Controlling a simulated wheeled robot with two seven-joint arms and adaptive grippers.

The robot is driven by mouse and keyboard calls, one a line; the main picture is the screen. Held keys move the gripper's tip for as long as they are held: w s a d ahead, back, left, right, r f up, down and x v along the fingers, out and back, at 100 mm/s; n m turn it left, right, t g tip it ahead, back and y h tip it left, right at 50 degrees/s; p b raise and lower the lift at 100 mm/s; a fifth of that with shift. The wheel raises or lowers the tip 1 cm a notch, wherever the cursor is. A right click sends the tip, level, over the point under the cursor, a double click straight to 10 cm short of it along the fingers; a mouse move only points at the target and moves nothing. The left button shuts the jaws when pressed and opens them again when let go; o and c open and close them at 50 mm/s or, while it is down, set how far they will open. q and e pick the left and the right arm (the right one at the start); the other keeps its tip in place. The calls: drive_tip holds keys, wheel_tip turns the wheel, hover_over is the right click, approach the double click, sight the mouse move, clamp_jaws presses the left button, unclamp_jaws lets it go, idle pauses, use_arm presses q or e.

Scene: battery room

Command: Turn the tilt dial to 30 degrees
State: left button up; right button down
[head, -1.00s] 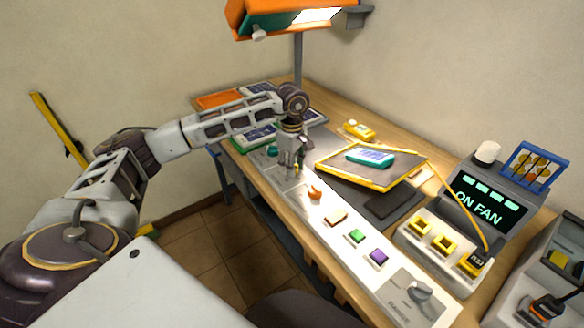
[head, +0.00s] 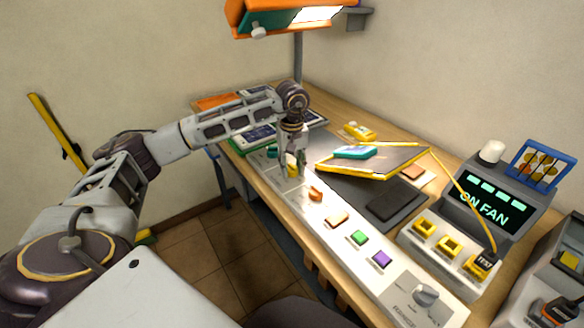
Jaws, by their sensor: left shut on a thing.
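My left gripper (head: 296,174) reaches down to the white control strip and is shut on a small yellow dial (head: 291,169), which the fingers partly hide. Its scale and pointer angle cannot be read. Behind the strip, a yellow-edged dark plate (head: 400,160) is tilted above the table, its right side raised. A teal device (head: 355,152) sits on the plate. A teal knob (head: 271,152) and an orange knob (head: 316,193) flank the gripped dial. My right gripper is not in view.
Orange, green and purple buttons (head: 381,259) and a grey range knob (head: 425,295) follow along the strip. A display box reading "ON FAN" (head: 487,208) stands at right. A lamp (head: 290,17) hangs overhead. A dark pad (head: 396,200) lies before the plate.

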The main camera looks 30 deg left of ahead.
sight(292, 165)
use_arm(q)
drive_tip(key=shift+m, duration=0.4)
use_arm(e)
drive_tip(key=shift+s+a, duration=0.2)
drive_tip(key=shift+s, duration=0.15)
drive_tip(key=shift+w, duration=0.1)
use_arm(q)
drive_tip(key=o, duration=0.9)
drive_tip(key=shift+c, duration=0.2)
drive_tip(key=shift+o, duration=1)
wheel_tip(292, 165, up, 12)
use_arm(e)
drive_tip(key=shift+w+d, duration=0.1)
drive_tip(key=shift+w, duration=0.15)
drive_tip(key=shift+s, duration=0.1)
